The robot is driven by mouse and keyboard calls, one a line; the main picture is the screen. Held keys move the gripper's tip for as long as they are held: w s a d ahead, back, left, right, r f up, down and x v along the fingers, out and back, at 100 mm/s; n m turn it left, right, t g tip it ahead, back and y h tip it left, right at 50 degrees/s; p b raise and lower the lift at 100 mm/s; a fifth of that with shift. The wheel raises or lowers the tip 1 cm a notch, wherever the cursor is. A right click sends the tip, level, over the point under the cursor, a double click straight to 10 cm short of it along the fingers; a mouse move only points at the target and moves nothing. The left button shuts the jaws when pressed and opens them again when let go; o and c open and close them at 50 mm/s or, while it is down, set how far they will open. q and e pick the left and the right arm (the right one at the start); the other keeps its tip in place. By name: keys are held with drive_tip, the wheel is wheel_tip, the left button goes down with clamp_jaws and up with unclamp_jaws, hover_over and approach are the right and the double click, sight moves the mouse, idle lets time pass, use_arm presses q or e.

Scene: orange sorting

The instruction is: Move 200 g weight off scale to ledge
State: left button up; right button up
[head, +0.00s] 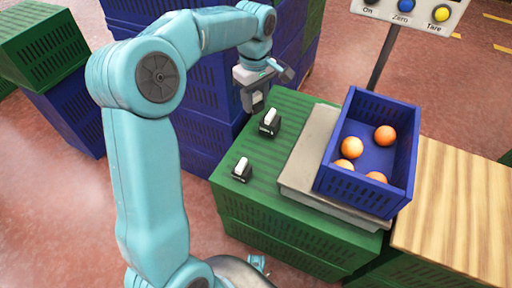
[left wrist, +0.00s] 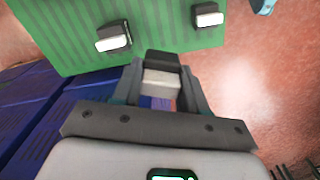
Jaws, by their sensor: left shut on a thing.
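My left gripper (head: 254,100) is shut on a black weight with a white handle (left wrist: 160,80), held between its fingers in the left wrist view. In the head view it is beyond the far left corner of the green crate top (head: 300,103). Two similar weights stand on that green top: one near the gripper (head: 269,122) and one nearer me (head: 241,170). No mark on any weight is readable. The grey scale (head: 308,150) carries a blue crate (head: 340,182) with several oranges (head: 352,147). My right gripper is not in view.
The scale's panel (head: 410,12) with On, Zero and Tare buttons stands on a post behind the blue crate. A wooden board (head: 455,205) lies to the right. Stacked blue crates (head: 205,145) stand behind and left of the green top.

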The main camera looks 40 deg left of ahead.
use_arm(q)
drive_tip(key=b, duration=0.4)
approach(255, 151)
drive_tip(key=shift+d+f+b, duration=0.1)
drive_tip(key=shift+f+b, duration=1.05)
drive_tip(key=shift+f, duration=1.75)
drive_tip(key=shift+f, duration=0.2)
drive_tip(key=o, duration=1.2)
drive_tip(key=shift+c, duration=0.2)
wheel_tip(255, 151, up, 12)
drive_tip(key=p, duration=0.4)
drive_tip(key=shift+r, duration=0.2)
